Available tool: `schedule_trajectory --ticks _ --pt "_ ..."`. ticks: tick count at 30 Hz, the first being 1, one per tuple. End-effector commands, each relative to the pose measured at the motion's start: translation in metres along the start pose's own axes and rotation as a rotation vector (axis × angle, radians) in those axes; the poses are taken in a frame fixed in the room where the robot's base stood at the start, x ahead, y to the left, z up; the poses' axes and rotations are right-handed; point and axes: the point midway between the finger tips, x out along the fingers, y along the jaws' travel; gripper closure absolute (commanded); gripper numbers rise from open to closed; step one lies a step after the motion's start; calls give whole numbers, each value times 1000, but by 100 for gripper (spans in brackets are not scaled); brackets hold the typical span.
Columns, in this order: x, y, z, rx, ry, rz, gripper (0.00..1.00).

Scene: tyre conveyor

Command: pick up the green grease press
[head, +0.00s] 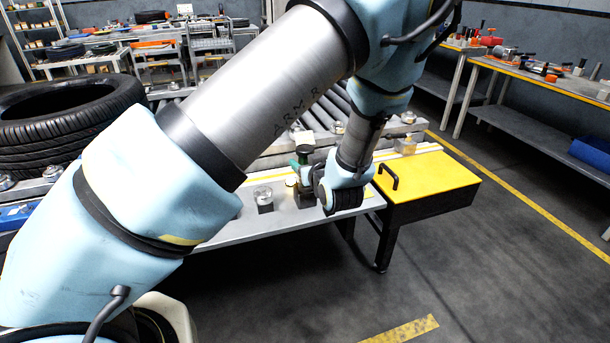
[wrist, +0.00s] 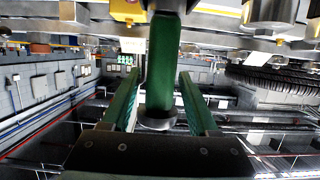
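The green grease press (head: 303,156) stands upright near the front edge of the grey conveyor-side bench in the head view. It also shows as a green cylinder with a grey end cap in the upside-down wrist view (wrist: 163,70). My gripper (wrist: 160,85) has its two green-padded fingers on either side of the press. A narrow gap shows beside the press, so the fingers look open around it. In the head view my gripper (head: 312,178) is beside the press, partly hidden by my wrist.
A small clear-topped jar (head: 264,198) stands left of the press on the bench (head: 240,232). A yellow-topped box with a black handle (head: 430,178) is to the right. A tyre (head: 65,125) lies on the rollers at left. The floor in front is clear.

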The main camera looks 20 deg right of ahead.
Motion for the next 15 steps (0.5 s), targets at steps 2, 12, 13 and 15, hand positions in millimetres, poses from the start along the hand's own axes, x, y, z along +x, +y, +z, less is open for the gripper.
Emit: schedule_trajectory --ticks 2,12,13,15 --pt "0 0 0 0 0 0 50" --pt "0 0 0 0 0 0 88" --pt "0 0 0 0 0 0 92" --pt "0 0 0 0 0 0 100"
